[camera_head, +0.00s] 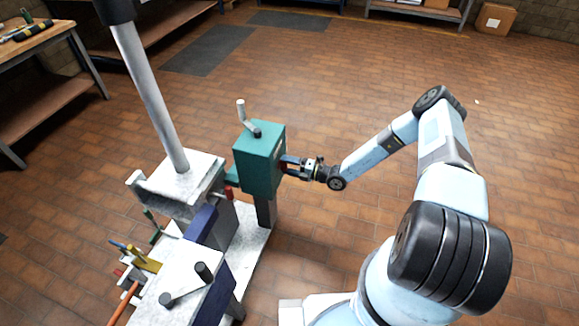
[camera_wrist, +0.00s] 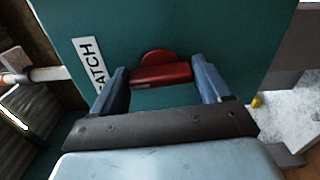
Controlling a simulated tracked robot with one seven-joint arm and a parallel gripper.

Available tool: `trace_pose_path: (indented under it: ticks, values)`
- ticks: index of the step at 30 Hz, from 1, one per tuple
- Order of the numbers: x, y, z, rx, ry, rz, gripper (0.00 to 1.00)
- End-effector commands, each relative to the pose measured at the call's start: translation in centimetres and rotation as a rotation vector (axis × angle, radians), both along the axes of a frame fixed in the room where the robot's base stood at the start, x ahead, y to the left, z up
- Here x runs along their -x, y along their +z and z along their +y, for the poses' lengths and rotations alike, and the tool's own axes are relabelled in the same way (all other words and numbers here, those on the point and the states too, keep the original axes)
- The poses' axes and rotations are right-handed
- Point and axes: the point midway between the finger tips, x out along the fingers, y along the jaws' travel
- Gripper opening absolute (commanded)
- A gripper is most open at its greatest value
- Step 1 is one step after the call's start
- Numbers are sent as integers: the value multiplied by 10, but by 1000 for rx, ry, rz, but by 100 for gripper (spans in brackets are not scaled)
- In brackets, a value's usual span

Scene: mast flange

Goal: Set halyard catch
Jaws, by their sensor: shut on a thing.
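A teal box (camera_head: 259,158) stands on a dark post on the white base, with a grey crank handle (camera_head: 248,118) on its top. Its face fills much of the wrist view (camera_wrist: 225,30) and carries a white label (camera_wrist: 88,60) on which "ATCH" can be read. A red catch (camera_wrist: 160,73) with a rounded upper part sticks out of that face. My gripper (camera_head: 288,165) is at the box's right side. In the wrist view its two blue-grey fingers are on either side of the red catch, shut on it. In the head view the gripper mostly hides the catch.
A grey mast (camera_head: 148,95) rises left of the box from a white block. A white bench with a dark crank (camera_head: 187,287) and coloured-handled tools (camera_head: 140,255) is at the front left. A wooden workbench (camera_head: 40,35) is far left. The brick floor to the right is clear.

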Motion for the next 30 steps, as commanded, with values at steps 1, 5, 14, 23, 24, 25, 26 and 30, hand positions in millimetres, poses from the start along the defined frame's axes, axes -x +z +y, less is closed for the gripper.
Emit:
trace_pose_path:
  ticks: [1,5,14,23,24,25,26,30]
  values:
    - [-2,1,3,-8,0,19,46]
    - [-2,0,2,-24,0,64,46]
    - [-2,0,2,-39,-1,106,46]
    - [-2,-1,2,-39,-2,107,46]
    - [-2,-1,2,-39,-2,107,46]
    - [-2,-1,2,-39,-2,107,79]
    - [-2,-1,2,-39,-2,107,82]
    - [-2,0,1,-39,-1,106,96]
